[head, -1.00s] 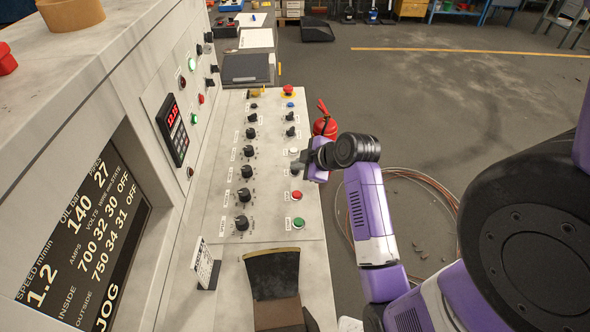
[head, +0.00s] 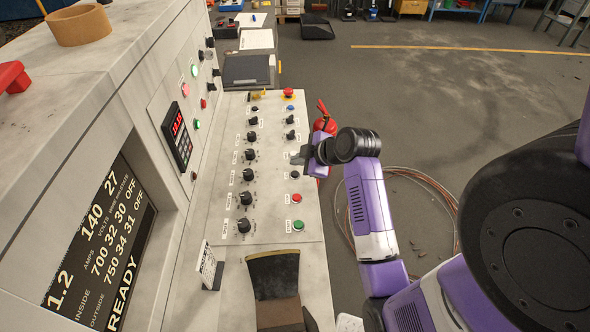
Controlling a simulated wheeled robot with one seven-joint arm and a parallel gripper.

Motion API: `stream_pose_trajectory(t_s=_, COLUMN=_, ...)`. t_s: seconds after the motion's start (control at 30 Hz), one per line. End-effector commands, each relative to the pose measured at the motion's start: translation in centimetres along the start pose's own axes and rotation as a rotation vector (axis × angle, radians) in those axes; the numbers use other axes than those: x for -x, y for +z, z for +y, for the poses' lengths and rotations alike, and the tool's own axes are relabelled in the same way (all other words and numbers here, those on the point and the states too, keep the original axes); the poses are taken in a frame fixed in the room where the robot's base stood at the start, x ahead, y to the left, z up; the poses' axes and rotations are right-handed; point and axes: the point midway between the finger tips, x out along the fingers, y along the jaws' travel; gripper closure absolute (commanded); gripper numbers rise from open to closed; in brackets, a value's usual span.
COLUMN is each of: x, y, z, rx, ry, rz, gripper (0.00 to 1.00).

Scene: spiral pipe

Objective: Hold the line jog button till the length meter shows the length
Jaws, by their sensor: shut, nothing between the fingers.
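The length meter (head: 176,128) is a black box with red digits on the upright panel at left; its digits are too small to read surely. The large screen (head: 100,250) shows READY on its bottom line. My gripper (head: 299,158) is shut and empty over the right column of the sloping console (head: 272,215), between the small black knobs and the red button (head: 296,198). It hides the controls under its tips, so I cannot tell which one is the line jog button, or whether the tips touch it.
A green button (head: 298,225) sits below the red one. A red emergency stop (head: 288,92) is at the console's far end. Black knobs (head: 247,174) line its left column. A fire extinguisher (head: 325,122) and coiled wire (head: 425,178) are beyond its right edge.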

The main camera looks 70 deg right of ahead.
Motion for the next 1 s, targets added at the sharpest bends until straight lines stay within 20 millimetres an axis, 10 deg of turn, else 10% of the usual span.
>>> stream_pose_trajectory(t_s=1.0, x=2.1, y=-1.5, z=1.5, rx=0.000, ry=0.000, rz=0.000, gripper=1.00)
